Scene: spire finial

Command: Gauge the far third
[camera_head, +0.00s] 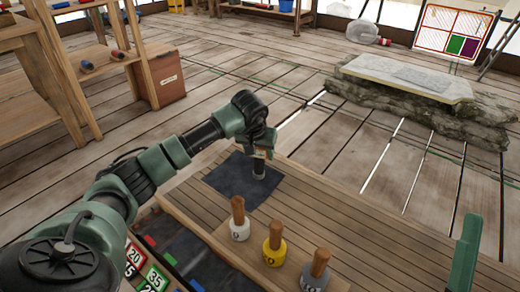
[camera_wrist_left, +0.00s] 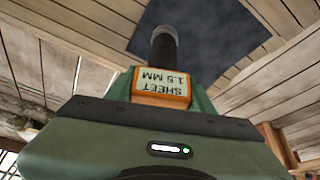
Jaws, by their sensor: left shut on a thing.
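My left gripper (camera_head: 263,146) is shut on a gauge (camera_head: 259,170) with a dark cylindrical probe and a pale tip. In the left wrist view the gauge (camera_wrist_left: 162,86) has an orange-edged label reading "SHEET 1.5 MM". A dark, flat sheet (camera_head: 225,178) lies on the slatted wooden bench (camera_head: 345,215). The gauge points down over the sheet's right part in the head view; I cannot tell whether its tip touches. The sheet also shows behind the probe in the left wrist view (camera_wrist_left: 215,40). No marks dividing the sheet are visible.
White (camera_head: 239,230), yellow (camera_head: 273,254) and grey (camera_head: 314,278) wooden-handled tools stand at the bench's near side. Number cards (camera_head: 153,280) lie at lower left. A stone slab (camera_head: 400,75) lies beyond the bench. The bench's middle right is clear.

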